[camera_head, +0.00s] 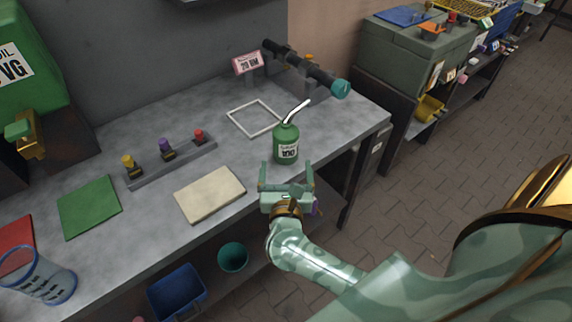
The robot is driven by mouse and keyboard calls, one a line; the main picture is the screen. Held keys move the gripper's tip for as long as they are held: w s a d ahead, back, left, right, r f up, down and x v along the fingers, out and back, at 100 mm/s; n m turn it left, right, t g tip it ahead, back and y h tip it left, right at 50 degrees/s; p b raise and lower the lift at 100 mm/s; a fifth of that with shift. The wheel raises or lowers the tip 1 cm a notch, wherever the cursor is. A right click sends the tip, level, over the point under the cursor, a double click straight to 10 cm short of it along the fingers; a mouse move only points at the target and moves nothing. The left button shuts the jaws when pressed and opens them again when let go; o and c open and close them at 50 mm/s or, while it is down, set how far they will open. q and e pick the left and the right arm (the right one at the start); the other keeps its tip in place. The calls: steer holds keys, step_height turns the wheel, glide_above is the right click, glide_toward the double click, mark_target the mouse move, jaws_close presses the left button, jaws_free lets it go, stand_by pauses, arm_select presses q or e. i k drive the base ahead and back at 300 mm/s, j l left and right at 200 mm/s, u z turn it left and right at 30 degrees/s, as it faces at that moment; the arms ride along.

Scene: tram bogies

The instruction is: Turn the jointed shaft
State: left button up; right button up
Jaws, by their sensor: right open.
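The jointed shaft (312,70) is a dark shaft with a teal end (341,87). It lies on grey supports at the back right of the bench, beside a pink sign reading "20 NM" (247,64). My right gripper (286,170) is open at the bench's front edge. Its two fingers point toward a green oil can (286,144) with a pale bent spout, and the can shows just beyond them. I cannot tell whether they touch it. The gripper is well short of the shaft. My left gripper is not in view.
The grey bench (225,155) holds a white square frame (254,118), a beige pad (210,194), a rail of coloured knobs (168,155) and a green mat (89,207). A dark green cabinet (412,58) stands beyond.

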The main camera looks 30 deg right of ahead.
mark_target(340, 88)
steer(key=z, duration=1.5)
